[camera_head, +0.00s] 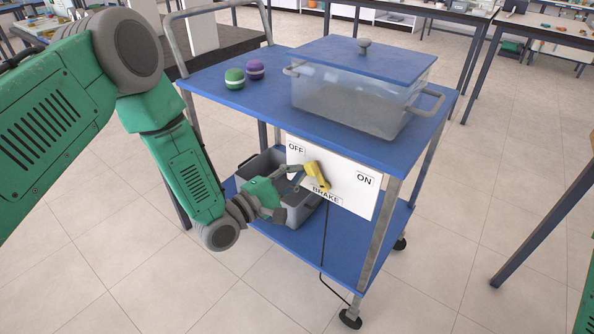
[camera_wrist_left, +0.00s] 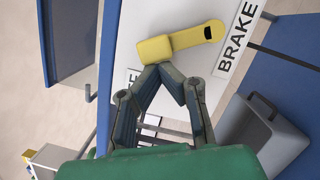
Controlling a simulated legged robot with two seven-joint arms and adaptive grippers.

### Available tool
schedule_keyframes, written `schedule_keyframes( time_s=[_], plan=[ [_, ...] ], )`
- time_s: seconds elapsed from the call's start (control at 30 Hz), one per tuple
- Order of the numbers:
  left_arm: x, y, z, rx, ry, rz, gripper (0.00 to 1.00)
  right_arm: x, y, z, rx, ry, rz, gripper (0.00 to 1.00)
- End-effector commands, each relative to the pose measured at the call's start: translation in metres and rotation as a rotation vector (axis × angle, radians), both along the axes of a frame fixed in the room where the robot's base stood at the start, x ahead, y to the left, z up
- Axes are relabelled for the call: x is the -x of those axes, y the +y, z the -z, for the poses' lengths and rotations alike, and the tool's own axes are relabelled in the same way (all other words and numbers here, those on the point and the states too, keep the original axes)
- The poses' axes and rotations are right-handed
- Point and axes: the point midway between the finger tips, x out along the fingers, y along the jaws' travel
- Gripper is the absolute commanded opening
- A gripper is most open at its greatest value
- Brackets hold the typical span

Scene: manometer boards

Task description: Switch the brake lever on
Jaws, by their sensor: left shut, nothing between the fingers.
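The yellow brake lever (camera_head: 317,175) is on a white panel (camera_head: 350,195) at the cart's side, marked OFF on the left, ON on the right and BRAKE below. It leans up and left, its handle end towards OFF. My left gripper (camera_head: 299,171) is at the lever's OFF side, shut and empty. In the left wrist view the closed fingertips (camera_wrist_left: 162,68) are right beside the handle end of the lever (camera_wrist_left: 182,42); I cannot tell whether they touch it. My right gripper is out of view.
The blue cart (camera_head: 240,98) carries a clear box (camera_head: 350,100) with a blue lid, plus a green macaron (camera_head: 234,79) and a purple one (camera_head: 255,69). A grey bin (camera_head: 300,207) stands on the lower shelf near my left gripper.

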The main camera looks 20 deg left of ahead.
Motion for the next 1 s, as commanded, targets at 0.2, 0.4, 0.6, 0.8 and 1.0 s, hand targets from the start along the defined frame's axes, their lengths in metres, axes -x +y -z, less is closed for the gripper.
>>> schedule_keyframes(
  time_s=[0.2,0.4,0.6,0.8,1.0],
  plan=[
    [0.002,-0.007,-0.012,-0.142,-0.051,0.002,0.0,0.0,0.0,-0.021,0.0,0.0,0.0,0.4],
    [0.006,-0.017,-0.021,-0.321,-0.116,0.003,0.0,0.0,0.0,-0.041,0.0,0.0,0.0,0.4],
    [0.01,-0.027,-0.026,-0.499,-0.181,0.003,0.0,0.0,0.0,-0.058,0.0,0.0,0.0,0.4],
    [0.014,-0.038,-0.028,-0.675,-0.244,0.004,0.0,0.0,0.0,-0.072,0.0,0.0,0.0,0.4],
    [0.018,-0.049,-0.028,-0.829,-0.3,0.004,0.0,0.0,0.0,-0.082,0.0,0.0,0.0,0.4]
  ],
)
